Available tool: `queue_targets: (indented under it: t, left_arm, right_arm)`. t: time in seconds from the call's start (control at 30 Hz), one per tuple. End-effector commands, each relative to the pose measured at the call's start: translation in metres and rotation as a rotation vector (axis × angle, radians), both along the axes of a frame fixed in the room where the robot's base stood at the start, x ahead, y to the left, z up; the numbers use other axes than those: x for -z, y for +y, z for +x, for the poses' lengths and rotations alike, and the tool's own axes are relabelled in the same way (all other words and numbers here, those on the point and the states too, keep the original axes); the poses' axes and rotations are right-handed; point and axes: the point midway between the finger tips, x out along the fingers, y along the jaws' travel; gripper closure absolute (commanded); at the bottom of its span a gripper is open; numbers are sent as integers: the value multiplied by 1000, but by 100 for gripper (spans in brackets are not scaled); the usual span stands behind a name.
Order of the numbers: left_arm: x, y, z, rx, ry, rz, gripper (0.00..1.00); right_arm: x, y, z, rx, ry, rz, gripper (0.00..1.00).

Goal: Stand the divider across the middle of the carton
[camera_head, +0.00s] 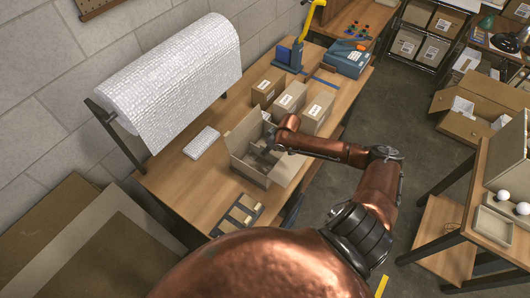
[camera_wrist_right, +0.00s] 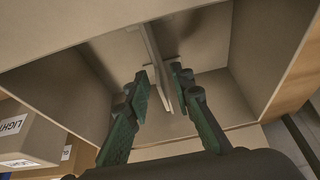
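The open carton (camera_head: 246,168) stands on the workbench with its flaps up; its inside wall (camera_wrist_right: 85,75) fills much of the right wrist view. The divider (camera_wrist_right: 151,47), a thin pale panel, stands on edge inside the carton, around the middle, running away from my right gripper. My right gripper (camera_wrist_right: 163,76) reaches down into the carton. Its two dark green fingers are apart, one on each side of the divider, with narrow gaps visible. In the head view my right wrist hides part of the carton, and the divider is hard to make out. My left gripper is not in view.
Closed labelled boxes (camera_head: 289,97) stand just behind the carton. A large bubble-wrap roll (camera_head: 175,80) hangs by the wall. A second table (camera_head: 470,215) stands at right across the floor.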

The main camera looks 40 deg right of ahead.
Motion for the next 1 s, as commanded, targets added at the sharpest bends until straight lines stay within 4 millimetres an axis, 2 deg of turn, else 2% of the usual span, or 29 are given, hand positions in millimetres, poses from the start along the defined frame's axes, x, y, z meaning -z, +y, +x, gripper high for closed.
queue_targets:
  t: [0.2,0.4,0.57,1.0]
  left_arm:
    - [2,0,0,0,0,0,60]
    - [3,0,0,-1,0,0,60]
    - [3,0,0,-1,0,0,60]
    - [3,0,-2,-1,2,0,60]
  right_arm:
    - [-44,-6,-18,-1,-1,-3,78]
    - [-69,-9,-28,0,1,-1,78]
    - [-77,-9,-31,0,1,-1,78]
    - [-77,-9,-31,1,1,0,78]
